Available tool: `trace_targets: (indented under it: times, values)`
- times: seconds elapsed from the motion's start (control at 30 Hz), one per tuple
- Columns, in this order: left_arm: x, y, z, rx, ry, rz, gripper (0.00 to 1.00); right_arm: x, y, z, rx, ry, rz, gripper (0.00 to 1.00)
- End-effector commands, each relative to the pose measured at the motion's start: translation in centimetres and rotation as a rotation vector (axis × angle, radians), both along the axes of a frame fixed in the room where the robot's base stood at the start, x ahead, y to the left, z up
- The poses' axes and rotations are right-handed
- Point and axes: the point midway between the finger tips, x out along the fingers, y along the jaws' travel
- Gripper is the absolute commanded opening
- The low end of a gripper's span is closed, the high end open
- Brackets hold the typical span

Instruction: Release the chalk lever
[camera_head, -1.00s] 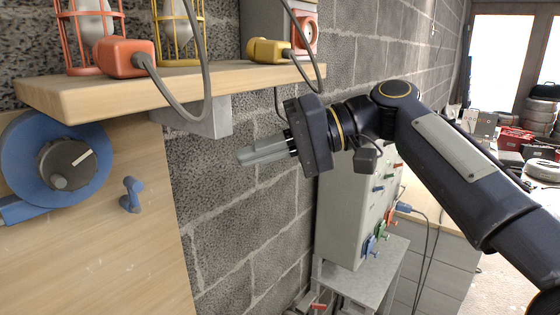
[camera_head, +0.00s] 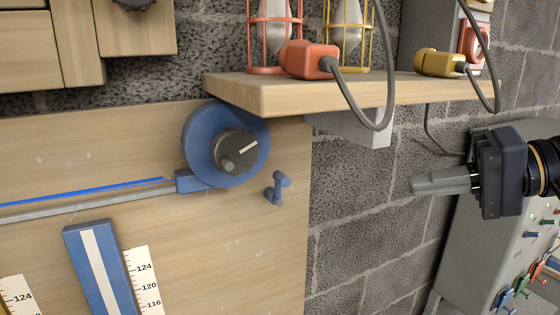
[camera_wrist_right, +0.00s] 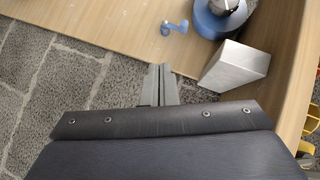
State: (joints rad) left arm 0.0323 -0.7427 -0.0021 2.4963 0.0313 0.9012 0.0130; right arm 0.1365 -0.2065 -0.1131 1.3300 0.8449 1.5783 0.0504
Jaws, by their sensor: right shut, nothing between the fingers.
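A small blue lever (camera_head: 277,188) stands out from the wooden board, just right of a blue round reel (camera_head: 191,145) with a dark knob (camera_head: 237,152) bearing a white mark. The lever also shows near the top of the right wrist view (camera_wrist_right: 175,28), with the reel (camera_wrist_right: 212,22) beside it. My right gripper (camera_head: 413,184) is shut and empty in front of the block wall, well right of the lever and apart from it. Its closed fingers (camera_wrist_right: 160,70) point toward the board in the wrist view. My left gripper is not in view.
A wooden shelf (camera_head: 275,97) with caged lamps and plugs overhangs the board; a grey bracket (camera_head: 358,130) sits beneath it and also shows close to the fingers (camera_wrist_right: 237,68). Cables loop down from the shelf. A grey box (camera_head: 470,240) with small coloured levers stands at right.

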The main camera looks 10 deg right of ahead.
Motion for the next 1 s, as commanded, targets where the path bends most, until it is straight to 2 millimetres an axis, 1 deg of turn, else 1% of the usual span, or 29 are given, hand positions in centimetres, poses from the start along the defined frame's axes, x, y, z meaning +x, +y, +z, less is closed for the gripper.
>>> trace_targets:
  times: [0.07, 0.17, 0.2, 0.27, 0.3, 0.37, 0.4, 0.5, 0.53, 0.6, 0.7, 0.8, 1.0]
  values:
    - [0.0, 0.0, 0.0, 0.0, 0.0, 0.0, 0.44, -0.7, 0.7, -2.7, -0.038, 0.037, -0.029, 0.0]
    - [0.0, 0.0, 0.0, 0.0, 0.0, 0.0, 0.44, -2.0, 1.7, -8.1, -0.133, 0.098, -0.083, 0.0]
    - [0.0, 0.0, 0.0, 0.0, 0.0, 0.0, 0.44, -2.8, 2.2, -10.8, -0.185, 0.119, -0.104, 0.0]
    - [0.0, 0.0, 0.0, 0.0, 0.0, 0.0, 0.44, -4.2, 2.8, -14.8, -0.271, 0.142, -0.128, 0.0]
    - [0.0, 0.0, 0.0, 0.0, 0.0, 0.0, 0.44, -5.1, 3.1, -17.5, -0.331, 0.151, -0.139, 0.0]
    - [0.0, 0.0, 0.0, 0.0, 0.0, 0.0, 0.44, -6.7, 3.6, -21.3, -0.422, 0.158, -0.149, 0.0]
    - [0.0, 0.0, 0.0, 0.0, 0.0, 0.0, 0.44, -7.7, 3.8, -23.7, -0.481, 0.157, -0.152, 0.0]
    - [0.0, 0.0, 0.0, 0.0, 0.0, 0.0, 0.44, -9.8, 4.1, -28.6, -0.607, 0.141, -0.148, 0.0]
    - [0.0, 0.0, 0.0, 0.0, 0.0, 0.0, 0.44, -10.4, 4.2, -29.7, -0.639, 0.136, -0.144, 0.0]
    - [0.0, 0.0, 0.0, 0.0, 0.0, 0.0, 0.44, -11.3, 4.3, -31.8, -0.696, 0.122, -0.137, 0.0]
    - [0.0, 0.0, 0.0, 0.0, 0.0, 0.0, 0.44, -12.1, 4.4, -33.5, -0.743, 0.109, -0.129, 0.0]
    - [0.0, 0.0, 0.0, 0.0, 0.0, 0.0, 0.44, -12.4, 4.3, -34.1, -0.76, 0.104, -0.125, 0.0]
    - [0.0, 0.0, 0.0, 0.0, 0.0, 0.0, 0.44, -12.3, 4.3, -34.0, -0.758, 0.105, -0.126, 0.0]
